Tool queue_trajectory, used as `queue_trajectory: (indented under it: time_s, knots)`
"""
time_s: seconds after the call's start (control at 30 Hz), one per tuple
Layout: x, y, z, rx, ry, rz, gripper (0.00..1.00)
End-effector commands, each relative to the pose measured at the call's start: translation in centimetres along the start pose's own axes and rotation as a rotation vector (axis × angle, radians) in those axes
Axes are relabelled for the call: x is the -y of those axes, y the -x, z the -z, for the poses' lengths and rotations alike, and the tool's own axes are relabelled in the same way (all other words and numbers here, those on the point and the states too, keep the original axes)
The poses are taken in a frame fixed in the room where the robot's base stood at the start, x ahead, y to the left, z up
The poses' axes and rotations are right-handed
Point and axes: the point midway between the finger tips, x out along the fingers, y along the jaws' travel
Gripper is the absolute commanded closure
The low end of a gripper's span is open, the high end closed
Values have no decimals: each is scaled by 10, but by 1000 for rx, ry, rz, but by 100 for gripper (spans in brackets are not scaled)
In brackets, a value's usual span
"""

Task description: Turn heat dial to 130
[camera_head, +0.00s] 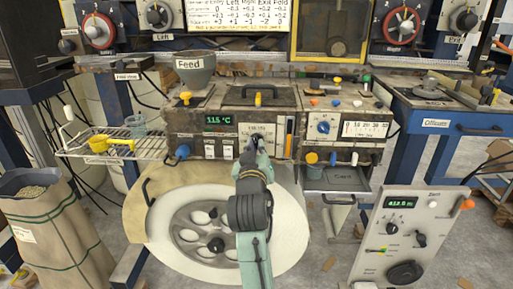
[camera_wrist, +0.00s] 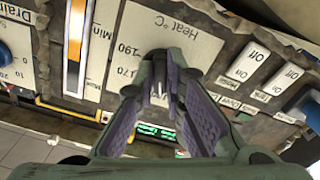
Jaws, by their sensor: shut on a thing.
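The white heat panel (camera_wrist: 180,38) shows upside down in the wrist view, with "Heat °C", 190 and 170 readable. It also shows on the front of the machine in the head view (camera_head: 246,128). My gripper (camera_wrist: 160,82) is shut on the heat dial at this panel; the fingers hide most of the dial, so its pointer cannot be read. In the head view my gripper (camera_head: 251,145) reaches the panel from below. The green display (camera_head: 219,121) left of the panel seems to read 115 °C.
A blue knob (camera_head: 182,152) and small switch labels lie left of the panel. An orange-marked gauge (camera_head: 290,136) stands close on its right. A funnel marked Feed (camera_head: 195,70) rises above. A round plate (camera_head: 285,225) lies below my arm.

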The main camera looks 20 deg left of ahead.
Motion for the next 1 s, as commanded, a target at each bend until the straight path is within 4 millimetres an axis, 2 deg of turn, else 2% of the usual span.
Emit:
queue_trajectory:
  time_s: [0.47, 0.5, 0.77, 1.0]
  knots:
    - [0, 0, 0, 1, -16, -1, 100]
    - [0, 0, 0, 1, -15, -1, 88]
    - [0, 0, 0, 0, -15, 0, 70]
    - [0, 0, 0, 0, -15, 0, 70]
